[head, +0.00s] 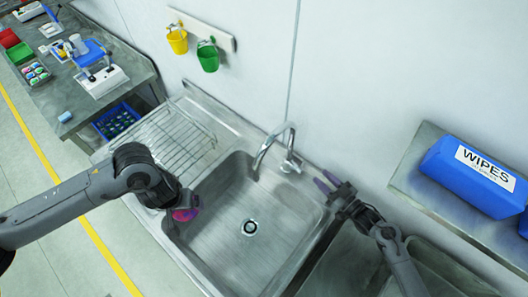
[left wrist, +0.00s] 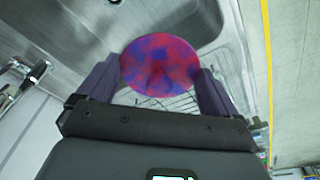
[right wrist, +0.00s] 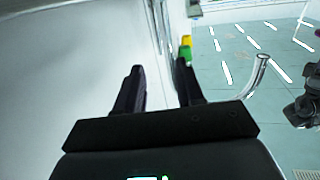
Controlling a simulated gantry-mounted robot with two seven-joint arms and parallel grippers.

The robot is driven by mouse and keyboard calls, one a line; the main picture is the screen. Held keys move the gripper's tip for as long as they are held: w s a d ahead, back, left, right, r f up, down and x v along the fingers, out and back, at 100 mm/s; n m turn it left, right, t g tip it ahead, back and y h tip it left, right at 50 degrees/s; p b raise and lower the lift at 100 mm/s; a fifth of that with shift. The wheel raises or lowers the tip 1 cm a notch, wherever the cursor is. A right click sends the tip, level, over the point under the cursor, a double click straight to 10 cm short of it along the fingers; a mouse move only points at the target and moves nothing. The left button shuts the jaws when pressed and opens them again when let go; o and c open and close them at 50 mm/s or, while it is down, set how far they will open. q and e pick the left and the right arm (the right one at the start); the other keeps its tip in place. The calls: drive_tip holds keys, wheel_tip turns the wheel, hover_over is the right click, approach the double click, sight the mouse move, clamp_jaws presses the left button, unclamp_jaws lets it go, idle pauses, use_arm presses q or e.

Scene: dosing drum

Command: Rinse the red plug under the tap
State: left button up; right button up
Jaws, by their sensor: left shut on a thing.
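The red plug (head: 185,214) is a round disc with blue-purple smears over its red face, seen large in the left wrist view (left wrist: 160,62). My left gripper (head: 187,205) is shut on it, one finger at each side, over the left edge of the sink basin (head: 215,235). The tap (head: 273,148) is a curved metal spout at the basin's back, right of the plug and apart from it. No water stream shows. It also appears in the right wrist view (right wrist: 259,75). My right gripper (head: 326,183) is open and empty, right of the tap near the wall.
A wire drying rack (head: 175,140) lies left of the basin. Yellow (head: 177,41) and green (head: 208,56) cups hang on the wall. A blue wipes box (head: 465,175) sits on a shelf at right. The basin is empty around its drain (head: 249,227).

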use_arm(q)
drive_tip(key=shift+a+f, duration=0.1)
drive_tip(key=shift+f, duration=0.2)
use_arm(e)
drive_tip(key=b, duration=0.6)
hover_over(301, 169)
drive_tip(key=shift+w+d+f, duration=0.1)
drive_tip(key=shift+w, duration=0.1)
drive_tip(key=shift+x, duration=0.75)
use_arm(q)
wheel_tip(301, 169, down, 6)
drive_tip(key=shift+w+r, duration=0.1)
use_arm(e)
drive_tip(key=shift+c, duration=0.5)
clamp_jaws()
